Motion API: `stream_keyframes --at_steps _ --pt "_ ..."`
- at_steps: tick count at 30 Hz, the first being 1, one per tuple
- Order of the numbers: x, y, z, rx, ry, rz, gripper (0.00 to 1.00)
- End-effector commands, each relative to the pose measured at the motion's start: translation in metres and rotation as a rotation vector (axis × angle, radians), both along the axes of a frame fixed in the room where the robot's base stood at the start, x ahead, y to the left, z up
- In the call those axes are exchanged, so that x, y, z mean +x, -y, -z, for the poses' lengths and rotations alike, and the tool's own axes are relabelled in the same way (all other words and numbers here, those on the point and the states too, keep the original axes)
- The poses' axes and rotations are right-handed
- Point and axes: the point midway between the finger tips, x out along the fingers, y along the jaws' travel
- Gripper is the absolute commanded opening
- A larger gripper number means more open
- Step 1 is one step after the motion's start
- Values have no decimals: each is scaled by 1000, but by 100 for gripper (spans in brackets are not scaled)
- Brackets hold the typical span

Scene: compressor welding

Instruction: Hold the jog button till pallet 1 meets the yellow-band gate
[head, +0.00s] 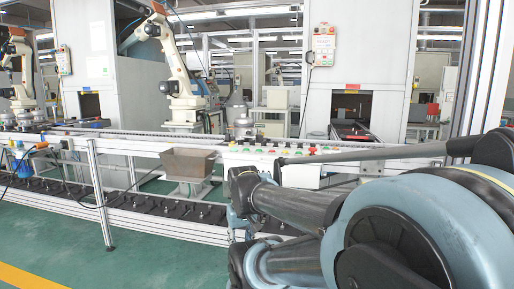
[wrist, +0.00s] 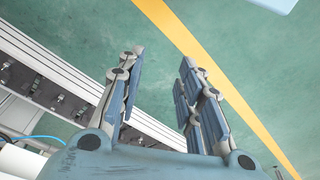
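A row of small red, green and white buttons (head: 284,150) runs along the conveyor's front rail in the head view. I cannot tell which is the jog button. A grey round stacked part (head: 241,124) stands on the line behind them; I cannot tell whether it is on pallet 1. In the head view my arm fills the lower right, and I cannot make out the fingers.
The conveyor's rail (head: 130,144) crosses the head view, with a grey bin (head: 188,162) on its front. A lower track (head: 120,205) runs beneath. A white robot arm (head: 177,70) stands behind the line. Green floor (head: 150,255) is clear in front.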

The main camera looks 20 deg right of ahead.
Motion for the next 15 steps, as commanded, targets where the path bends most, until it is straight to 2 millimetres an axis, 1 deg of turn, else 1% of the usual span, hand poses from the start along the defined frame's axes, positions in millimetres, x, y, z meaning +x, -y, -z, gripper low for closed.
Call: stream_keyframes --at_steps 1,2,3,5,15 --pt "0 0 0 0 0 0 29" --pt "0 0 0 0 0 0 22" --pt "0 0 0 0 0 0 13" --pt "0 0 0 0 0 0 0" --pt "0 0 0 0 0 0 0"
